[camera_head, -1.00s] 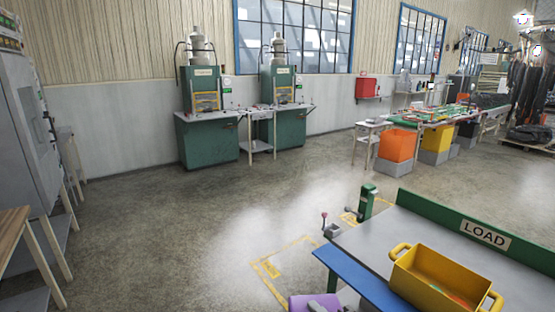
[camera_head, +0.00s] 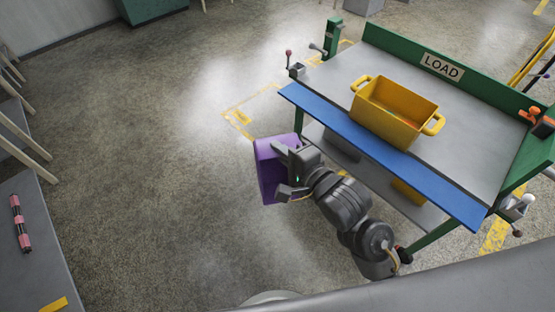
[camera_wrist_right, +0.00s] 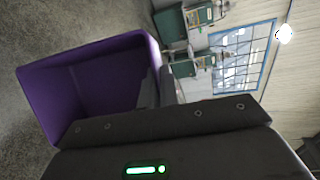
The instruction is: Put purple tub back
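The purple tub (camera_head: 264,172) is in my right gripper (camera_head: 281,172), left of the LOAD table's blue front edge and over open floor in the head view. It is tipped on its side. In the right wrist view the tub (camera_wrist_right: 85,88) shows its open inside, and the fingers of my gripper (camera_wrist_right: 158,88) are at its right wall, seemingly one on each side. The fingertips are partly hidden. My left gripper is not in view.
The LOAD table (camera_head: 330,85) has a blue front edge and a green back board. A yellow tub (camera_head: 395,112) with orange pieces stands on it. A shelf is below. A grey table (camera_head: 60,240) at left bears a pink-and-black piece (camera_head: 20,222). The floor between is clear.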

